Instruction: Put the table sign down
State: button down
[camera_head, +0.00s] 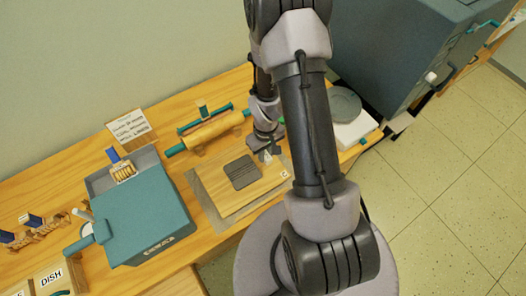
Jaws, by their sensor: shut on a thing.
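The wooden board (222,200) bears a dark ribbed square (242,172) and a small lettered label (285,174). A rolling pin (213,130) lies behind. A teal box-like machine (145,215) stands left; a white block with a grey disc (345,106) sits right.

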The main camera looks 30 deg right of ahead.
jog(key=shift+s+d+f, duration=0.1)
jog(key=shift+s, duration=0.15)
jog(key=c, duration=1.3)
grip_release()
jog(key=shift+w, duration=0.1)
notch_tip(320, 180, up, 12)
jog(key=p, duration=0.4)
notch_tip(320, 180, up, 13)
jog(key=m+t, duration=0.2)
send_over(266, 154)
jog(key=a, duration=0.4)
jog(key=s+a+r+m+t+y, duration=0.1)
jog(key=s+a+r+t, duration=0.1)
jog(key=s+a+r, duration=0.3)
jog(key=s+a+r+m+t+y, duration=0.1)
jog(key=s+a+r, duration=0.4)
jog(key=r, duration=0.5)
jog(key=shift+s+a+r+m+t, duration=0.3)
jog(key=shift+s+r+m+t, duration=0.1)
jog(key=shift+s, duration=0.25)
